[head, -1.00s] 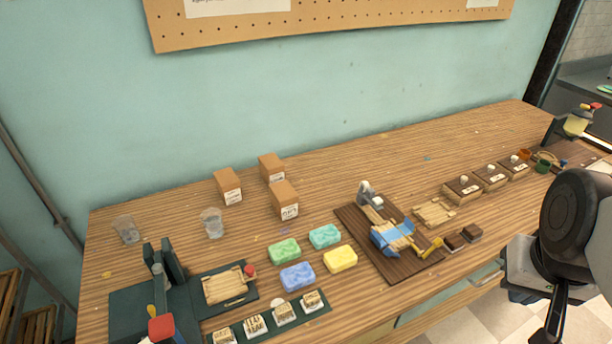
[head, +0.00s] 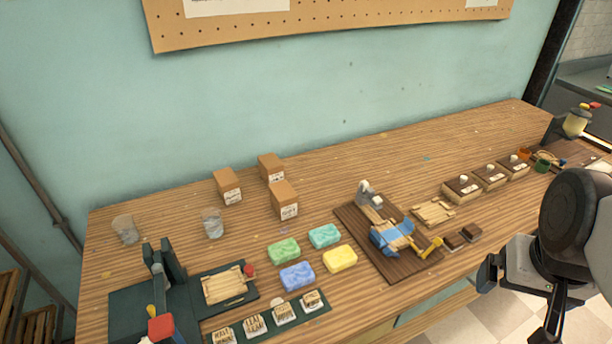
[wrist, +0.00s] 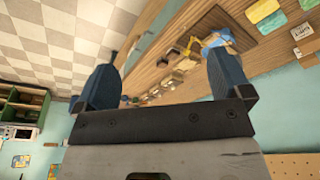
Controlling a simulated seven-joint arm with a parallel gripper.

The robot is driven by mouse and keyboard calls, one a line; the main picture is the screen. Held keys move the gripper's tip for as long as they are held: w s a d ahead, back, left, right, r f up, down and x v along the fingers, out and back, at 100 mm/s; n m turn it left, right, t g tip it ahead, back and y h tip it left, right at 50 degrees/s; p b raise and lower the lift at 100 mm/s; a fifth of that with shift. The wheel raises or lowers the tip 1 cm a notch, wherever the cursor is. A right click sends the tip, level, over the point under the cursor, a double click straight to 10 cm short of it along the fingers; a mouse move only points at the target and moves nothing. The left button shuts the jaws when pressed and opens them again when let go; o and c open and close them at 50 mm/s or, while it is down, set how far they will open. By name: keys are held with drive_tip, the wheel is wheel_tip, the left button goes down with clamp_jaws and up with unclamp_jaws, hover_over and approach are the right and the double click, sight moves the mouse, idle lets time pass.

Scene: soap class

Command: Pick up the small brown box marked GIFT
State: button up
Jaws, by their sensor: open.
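Three small brown boxes with white labels stand together on the wooden bench in the head view: one at the left (head: 228,186), one at the back (head: 271,168) and one nearest the front (head: 284,201). The label print is too small and blurred to read surely, so I cannot tell which is marked GIFT. My gripper (head: 520,292) is at the right, by the bench's front edge, far from the boxes. In the wrist view my gripper (wrist: 163,80) has its two blue fingers wide apart with nothing between them.
Two clear glasses (head: 212,223) stand left of the boxes. Several coloured soaps (head: 297,277) lie in front of them. The bench behind and right of the boxes is mostly clear, up to the wall.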

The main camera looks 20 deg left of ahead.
drive_tip(key=w+a+r+n, duration=0.1)
drive_tip(key=w+a, duration=0.3)
drive_tip(key=w, duration=0.3)
drive_tip(key=w+a+n, duration=0.2)
drive_tip(key=w+a, duration=0.2)
drive_tip(key=w, duration=0.3)
drive_tip(key=n+g, duration=0.3)
drive_tip(key=n, duration=0.3)
hover_over(281, 189)
drive_tip(key=f, duration=1.9)
drive_tip(key=shift+d, duration=0.2)
drive_tip(key=shift+a+n, duration=0.25)
drive_tip(key=shift+n, duration=0.05)
drive_tip(key=shift+f, duration=0.1)
drive_tip(key=shift+f, duration=1.3)
